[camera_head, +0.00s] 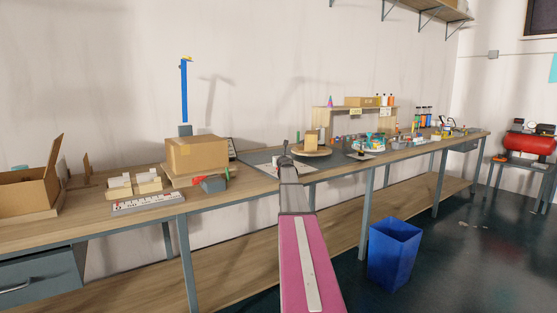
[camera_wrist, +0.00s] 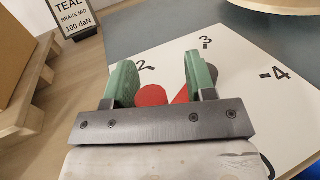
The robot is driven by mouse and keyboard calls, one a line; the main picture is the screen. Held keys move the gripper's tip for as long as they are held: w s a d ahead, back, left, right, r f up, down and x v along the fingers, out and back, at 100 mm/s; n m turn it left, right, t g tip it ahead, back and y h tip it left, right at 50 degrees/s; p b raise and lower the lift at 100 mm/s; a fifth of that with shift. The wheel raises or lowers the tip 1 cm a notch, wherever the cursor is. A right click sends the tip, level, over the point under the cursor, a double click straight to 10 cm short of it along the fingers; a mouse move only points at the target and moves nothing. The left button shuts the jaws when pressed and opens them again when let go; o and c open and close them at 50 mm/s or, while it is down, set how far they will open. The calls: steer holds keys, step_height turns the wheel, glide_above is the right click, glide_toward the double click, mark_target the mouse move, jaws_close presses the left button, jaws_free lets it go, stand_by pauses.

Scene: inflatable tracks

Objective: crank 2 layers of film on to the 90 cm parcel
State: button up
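My gripper (camera_wrist: 160,82) has its two green-padded fingers spread apart over a white board (camera_wrist: 255,110) marked 2, 3 and 4. A red round part (camera_wrist: 152,96) and a red wedge-shaped part show between and below the fingers; whether the pads touch them I cannot tell. In the head view my gripper (camera_head: 285,158) is over the bench, between two cardboard boxes. The larger box (camera_head: 197,153) sits on a wooden pallet to the left. A smaller box (camera_head: 311,138) stands on a round turntable (camera_head: 318,152) to the right. No film or crank is clearly recognisable.
A sign (camera_wrist: 73,15) reads TEAL, BRAKE MID, 100 daN. A blue post (camera_head: 184,92) rises behind. A blue bin (camera_head: 394,253) stands on the floor to the right.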

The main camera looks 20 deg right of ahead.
steer(key=shift+a, duration=0.1)
steer(key=v, duration=1.1)
